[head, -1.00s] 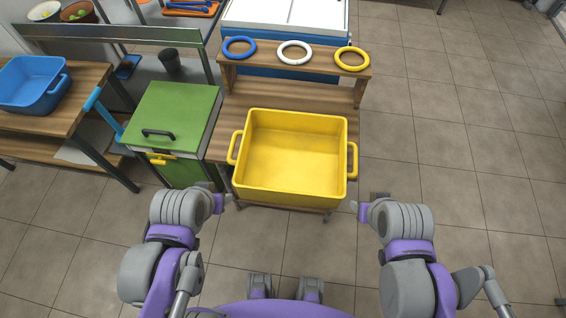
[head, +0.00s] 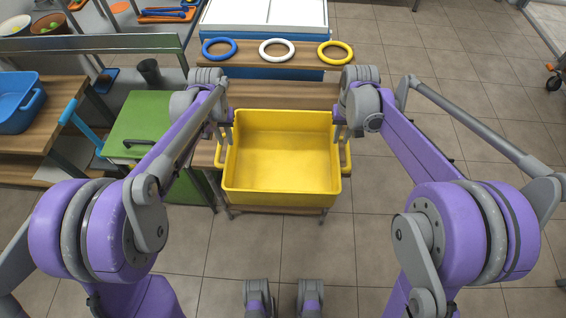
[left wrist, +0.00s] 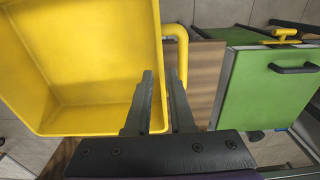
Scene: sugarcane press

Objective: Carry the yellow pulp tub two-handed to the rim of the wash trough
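The yellow pulp tub (head: 282,185) sits empty and upright on a wooden stand, with a loop handle on each side. My left gripper (head: 222,134) is over the tub's left side by its handle (head: 219,156). In the left wrist view my left gripper (left wrist: 160,76) has its fingers apart, with the tub wall (left wrist: 110,122) on one side and the handle (left wrist: 183,62) just beyond the other finger. My right gripper (head: 342,134) is at the tub's right side near the right handle (head: 347,158), its fingers seemingly apart. The wash trough cannot be made out for certain.
A shelf with blue (head: 219,48), white (head: 277,50) and yellow (head: 335,52) rings stands behind the tub. A green-topped cabinet (head: 140,118) is close on the left, and a blue basin (head: 18,105) lies further left.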

